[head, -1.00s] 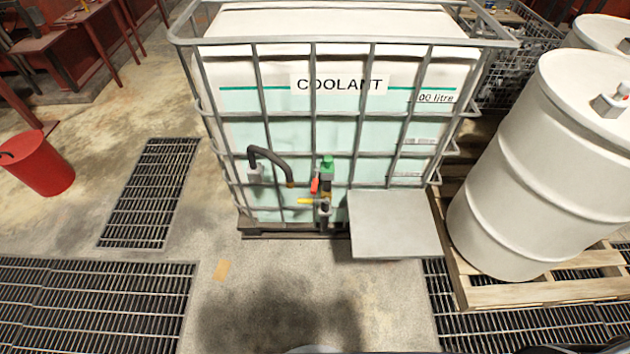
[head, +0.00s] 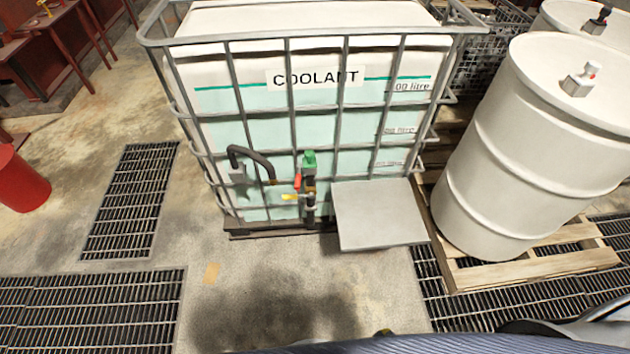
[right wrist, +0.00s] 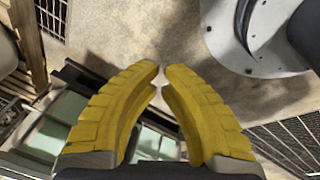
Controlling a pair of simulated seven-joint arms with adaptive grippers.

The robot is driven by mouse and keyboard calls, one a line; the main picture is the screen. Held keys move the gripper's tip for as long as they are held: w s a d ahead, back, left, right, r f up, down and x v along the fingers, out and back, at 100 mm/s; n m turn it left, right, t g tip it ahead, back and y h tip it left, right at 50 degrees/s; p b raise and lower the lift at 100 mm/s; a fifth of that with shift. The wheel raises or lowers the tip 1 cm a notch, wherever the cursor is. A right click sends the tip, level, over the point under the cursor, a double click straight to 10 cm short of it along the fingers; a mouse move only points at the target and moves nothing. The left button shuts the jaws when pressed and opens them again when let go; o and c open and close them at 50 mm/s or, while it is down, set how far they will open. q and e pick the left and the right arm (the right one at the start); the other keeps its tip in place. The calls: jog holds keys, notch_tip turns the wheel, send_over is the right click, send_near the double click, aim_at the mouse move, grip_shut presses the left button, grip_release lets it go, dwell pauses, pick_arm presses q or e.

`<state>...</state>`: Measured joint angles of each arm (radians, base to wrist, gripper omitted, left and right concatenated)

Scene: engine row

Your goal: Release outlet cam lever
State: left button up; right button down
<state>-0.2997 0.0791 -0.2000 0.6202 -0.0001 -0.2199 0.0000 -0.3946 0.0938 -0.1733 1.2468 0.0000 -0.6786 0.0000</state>
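In the head view the coolant tank's outlet valve (head: 309,188) stands low on the tank's front, with a green cap (head: 309,160) on top. A small red lever (head: 298,181) and a yellow lever (head: 290,197) stick out on its left. Which of them is the cam lever I cannot tell. In the right wrist view my right gripper (right wrist: 161,78) has yellow fingers with their tips almost together, nothing between them. It points over bare floor, and no valve is recognisable there. My left gripper is in neither view.
The caged coolant tank (head: 345,130) stands on a low pallet. A black bent hose (head: 255,157) is left of the valve, and a grey plate (head: 378,214) sits close on its right. A white drum (head: 530,150) stands on a wooden pallet (head: 520,272). Floor in front is clear.

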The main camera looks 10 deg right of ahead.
jog(key=w+r+t, duration=0.2)
jog(key=w+r, duration=0.3)
jog(key=r, duration=0.6)
jog(key=w+d+r+t+h, duration=0.1)
jog(key=w+r, duration=0.5)
jog(key=r, duration=0.4)
jog(key=w+r+t, duration=0.2)
jog(key=w+r, duration=0.3)
jog(key=r, duration=0.6)
jog(key=w+a+r+m+t+y, duration=0.2)
jog(key=w+a+m+t+y, duration=0.4)
jog(key=w+a, duration=0.65)
jog(key=w+d+m+y, duration=0.1)
jog(key=w+m+y, duration=0.3)
jog(key=w+m, duration=0.5)
jog(key=shift+w+d+f+m+g+y, duration=0.35)
jog(key=shift+w+f+y, duration=0.1)
jog(key=shift+w, duration=1.1)
